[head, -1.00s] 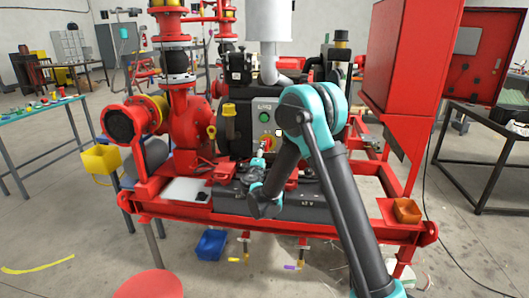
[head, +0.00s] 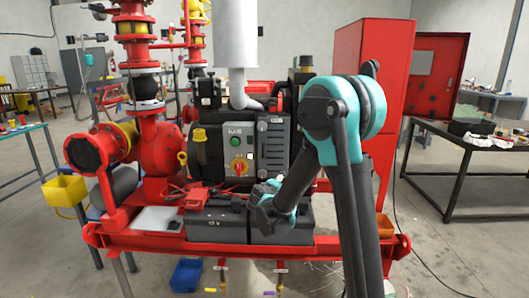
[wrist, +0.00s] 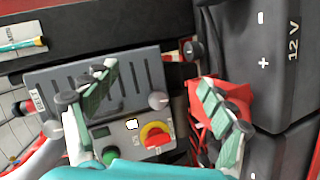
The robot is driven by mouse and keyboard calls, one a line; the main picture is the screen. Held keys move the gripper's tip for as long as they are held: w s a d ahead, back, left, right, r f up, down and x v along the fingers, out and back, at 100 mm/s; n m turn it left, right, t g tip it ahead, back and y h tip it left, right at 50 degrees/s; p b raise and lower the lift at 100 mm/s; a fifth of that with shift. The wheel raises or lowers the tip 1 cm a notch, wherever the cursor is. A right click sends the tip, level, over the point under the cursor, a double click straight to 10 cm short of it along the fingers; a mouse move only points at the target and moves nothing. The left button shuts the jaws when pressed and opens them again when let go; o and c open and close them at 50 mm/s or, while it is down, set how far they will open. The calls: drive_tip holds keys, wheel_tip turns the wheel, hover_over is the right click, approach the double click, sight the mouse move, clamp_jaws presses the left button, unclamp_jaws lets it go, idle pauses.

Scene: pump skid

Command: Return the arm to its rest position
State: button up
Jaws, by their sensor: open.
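My arm, black with teal joints, stands bent on the right side of the head view. Its forearm slopes down left to the teal wrist (head: 275,207), just in front of the skid's batteries and control panel. The fingers are mostly hidden there. In the wrist view my gripper (wrist: 160,98) is open, with its two green-padded fingers spread wide and nothing between them. Beyond the fingers is the grey control panel (wrist: 130,90) with a red-and-yellow switch (wrist: 155,138) and a green button (wrist: 110,155).
The red pump skid (head: 150,245) fills the middle. Black 12 V batteries (head: 215,228) sit on its front, beside red clamps (head: 200,197). A red cabinet (head: 375,65) rises behind my arm. A dark table (head: 470,145) stands right. Floor is open at front left.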

drive_tip(key=s+d+f+m+g, duration=0.4)
drive_tip(key=s+d+m+g, duration=0.2)
drive_tip(key=s+d, duration=0.95)
drive_tip(key=s+f+m+g+y, duration=0.1)
drive_tip(key=s+f+m+y, duration=0.1)
drive_tip(key=s, duration=0.8)
drive_tip(key=s+a+f+m+g+y, duration=0.1)
drive_tip(key=s+f, duration=0.4)
drive_tip(key=s, duration=0.5)
drive_tip(key=shift+s+a+m+g+y, duration=0.25)
drive_tip(key=shift+m+g+y, duration=0.45)
drive_tip(key=shift+m, duration=0.2)
